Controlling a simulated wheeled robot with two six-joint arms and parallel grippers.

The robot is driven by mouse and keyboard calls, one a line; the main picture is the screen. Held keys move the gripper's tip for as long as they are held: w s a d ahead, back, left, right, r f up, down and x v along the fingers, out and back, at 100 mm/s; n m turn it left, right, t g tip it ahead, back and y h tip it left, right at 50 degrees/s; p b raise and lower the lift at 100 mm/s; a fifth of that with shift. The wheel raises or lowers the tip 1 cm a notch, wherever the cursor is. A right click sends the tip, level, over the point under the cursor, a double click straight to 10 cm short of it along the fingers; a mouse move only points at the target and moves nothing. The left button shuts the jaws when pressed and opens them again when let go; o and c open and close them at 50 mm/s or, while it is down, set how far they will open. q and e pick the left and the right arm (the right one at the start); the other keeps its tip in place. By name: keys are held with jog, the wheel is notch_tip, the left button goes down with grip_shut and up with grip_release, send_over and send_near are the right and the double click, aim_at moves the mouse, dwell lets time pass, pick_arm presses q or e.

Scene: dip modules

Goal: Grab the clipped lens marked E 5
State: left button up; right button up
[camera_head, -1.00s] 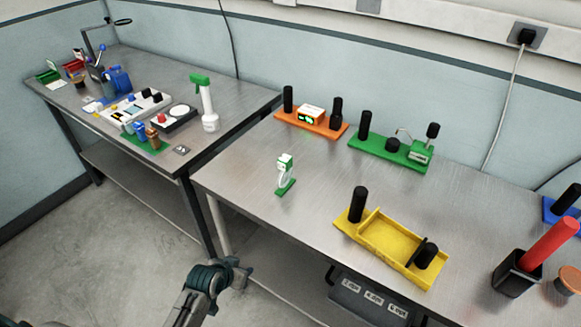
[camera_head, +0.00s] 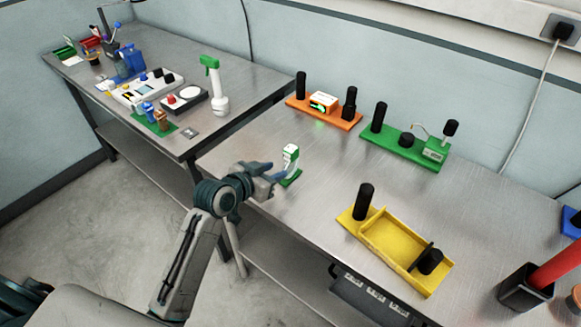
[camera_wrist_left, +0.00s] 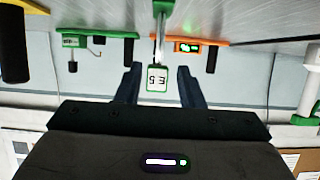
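The clipped lens (camera_head: 290,153) has a white face with a green edge and stands upright on a small green base near the left edge of the right-hand metal table. In the left wrist view its label (camera_wrist_left: 157,78) reads E 5, upside down. My left gripper (camera_head: 271,174) is just left of it, over the table edge. It is open; in the left wrist view its two fingers stand apart on either side of the label, and contact is not visible. My right gripper is not in view.
Behind the lens stand an orange holder (camera_head: 330,115) and a green holder (camera_head: 400,148) with black posts. A yellow tray (camera_head: 392,235) lies to the right, with a black box (camera_head: 522,290) beyond it. Bare metal table (camera_head: 335,170) lies between them.

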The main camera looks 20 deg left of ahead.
aim_at(285, 166)
pick_arm(q)
jog(key=p+x, duration=0.1)
jog(key=x, duration=0.4)
jog(key=p+x, duration=0.1)
jog(key=x, duration=0.3)
jog(key=shift+w+d, duration=0.15)
jog(key=shift+w, duration=0.1)
jog(key=shift+w+d+f, duration=0.15)
jog(key=shift+w+f, duration=0.1)
jog(key=shift+w, duration=0.05)
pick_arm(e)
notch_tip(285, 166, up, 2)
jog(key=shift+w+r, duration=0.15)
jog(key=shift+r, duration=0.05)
pick_arm(q)
jog(key=shift+s, duration=0.1)
jog(key=c, duration=0.7)
grip_shut()
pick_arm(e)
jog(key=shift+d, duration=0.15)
